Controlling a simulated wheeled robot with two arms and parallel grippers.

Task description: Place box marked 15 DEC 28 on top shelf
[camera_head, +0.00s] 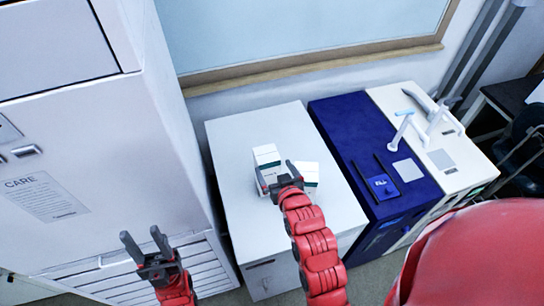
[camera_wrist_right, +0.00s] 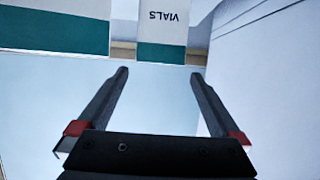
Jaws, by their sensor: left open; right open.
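Two white boxes with green bands stand close together on the white cabinet top: a left box (camera_head: 266,155) and a right box (camera_head: 309,174). My right gripper (camera_head: 279,174) is open and empty, in front of the boxes. In the right wrist view, a box marked VIALS (camera_wrist_right: 163,30) is beyond the open fingers (camera_wrist_right: 160,80), and another white and green box (camera_wrist_right: 60,28) is at upper left. No 15 DEC 28 marking is readable. My left gripper (camera_head: 146,245) is open and empty in front of the tall white unit. No shelf is clearly visible.
A tall white unit (camera_head: 100,150) with a CARE label (camera_head: 45,196) stands at left. The white cabinet (camera_head: 240,135) has free top space around the boxes. A blue instrument (camera_head: 350,130) and a white instrument (camera_head: 450,150) stand at right, below a window (camera_head: 300,35).

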